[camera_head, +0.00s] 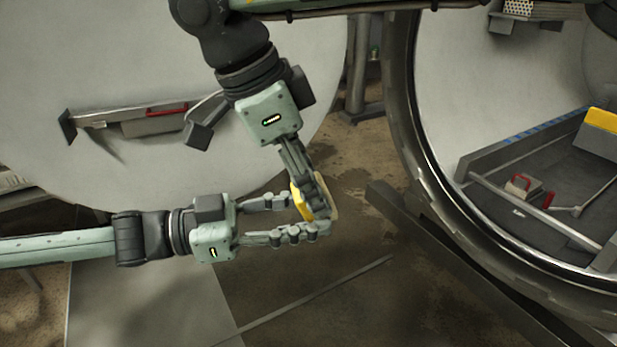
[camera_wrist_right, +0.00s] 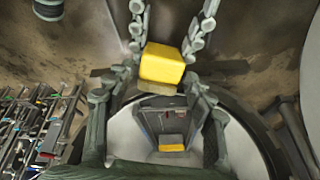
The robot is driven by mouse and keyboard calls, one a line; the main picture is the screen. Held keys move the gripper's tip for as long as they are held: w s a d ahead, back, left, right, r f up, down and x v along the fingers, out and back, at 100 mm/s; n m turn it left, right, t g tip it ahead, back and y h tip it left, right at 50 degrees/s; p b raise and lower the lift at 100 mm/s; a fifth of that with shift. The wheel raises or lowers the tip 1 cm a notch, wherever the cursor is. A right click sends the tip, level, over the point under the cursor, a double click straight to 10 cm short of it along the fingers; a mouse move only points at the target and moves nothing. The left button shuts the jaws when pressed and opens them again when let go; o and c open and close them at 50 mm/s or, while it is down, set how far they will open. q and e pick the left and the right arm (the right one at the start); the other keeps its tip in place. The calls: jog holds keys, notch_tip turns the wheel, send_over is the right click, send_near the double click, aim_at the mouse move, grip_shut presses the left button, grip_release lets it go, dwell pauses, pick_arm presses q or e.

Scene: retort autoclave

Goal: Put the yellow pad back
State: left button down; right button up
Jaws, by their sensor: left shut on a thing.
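The yellow pad (camera_head: 297,201) is a small yellow block with a pale beige plate on one side; it is held in the air between my two grippers. My left gripper (camera_head: 311,213) comes in from the left and is shut on it. My right gripper (camera_head: 315,196) reaches down from the top, its fingers overlapping the pad and hiding part of it. In the right wrist view the pad (camera_wrist_right: 162,64) lies between the left fingers from above and my right fingers (camera_wrist_right: 163,82) from below, one on each side. Whether the right fingers press on it is unclear.
The open round chamber (camera_head: 400,110) stands at the right. Inside are a tray (camera_head: 545,150), a yellow-topped block (camera_head: 602,120) and a small red-handled item (camera_head: 521,186). A large pale round door (camera_head: 60,70) fills the left, with a red-handled ledge. A beam (camera_head: 385,205) lies below the chamber.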

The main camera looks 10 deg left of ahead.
jog(key=c, duration=0.7)
pick_arm(q)
jog(key=c, duration=0.9)
grip_release()
pick_arm(e)
jog(key=shift+c, duration=0.8)
pick_arm(q)
jog(key=shift+o, duration=0.2)
jog(key=shift+a, duration=0.15)
